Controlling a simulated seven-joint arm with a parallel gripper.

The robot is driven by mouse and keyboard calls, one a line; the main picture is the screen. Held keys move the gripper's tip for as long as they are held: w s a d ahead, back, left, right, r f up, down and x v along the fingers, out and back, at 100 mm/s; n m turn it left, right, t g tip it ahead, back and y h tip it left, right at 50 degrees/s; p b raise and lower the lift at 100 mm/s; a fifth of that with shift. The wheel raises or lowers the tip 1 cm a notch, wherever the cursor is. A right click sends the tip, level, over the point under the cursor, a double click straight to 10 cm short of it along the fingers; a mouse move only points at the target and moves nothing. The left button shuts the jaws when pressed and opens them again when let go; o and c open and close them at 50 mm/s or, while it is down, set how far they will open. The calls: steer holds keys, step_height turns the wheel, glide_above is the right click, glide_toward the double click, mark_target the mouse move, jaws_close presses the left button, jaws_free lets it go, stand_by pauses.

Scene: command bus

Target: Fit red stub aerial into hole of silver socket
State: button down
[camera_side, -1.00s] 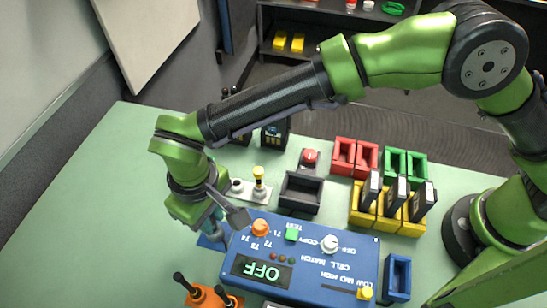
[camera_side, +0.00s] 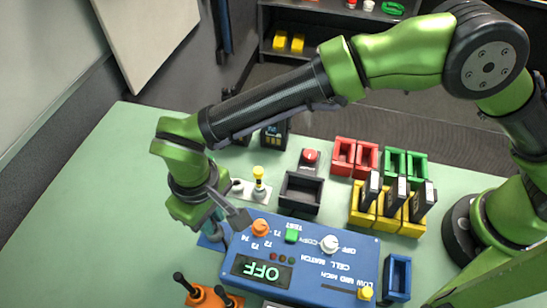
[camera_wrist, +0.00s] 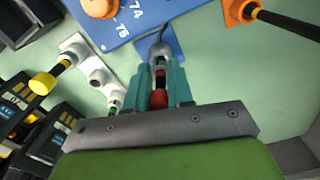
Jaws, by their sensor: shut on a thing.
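My gripper (camera_wrist: 161,88) has teal fingers and is shut on the red stub aerial (camera_wrist: 159,98), which shows a red body and a black section between the fingers. The silver socket (camera_wrist: 160,52) is just beyond the fingertips, on a blue plate (camera_wrist: 173,34) in the wrist view. The aerial's far end points at the socket, but I cannot tell whether it touches or has entered the hole. In the side view my gripper (camera_side: 212,222) is low at the left end of the blue panel, and it hides the aerial and socket. Part of the blue plate (camera_side: 209,243) shows beside it.
The blue control panel (camera_side: 305,262) with an orange knob (camera_side: 260,227) is close on the right. A white holder (camera_wrist: 96,72) with a yellow-topped piece (camera_wrist: 42,84) is nearby. An orange base (camera_side: 206,298) with black sticks stands in front. The green table is clear at left.

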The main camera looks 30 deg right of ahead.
steer(key=shift+f, duration=0.95)
steer(key=c, duration=0.6)
jaws_free()
steer(key=shift+r, duration=3.5)
steer(key=shift+a, duration=0.1)
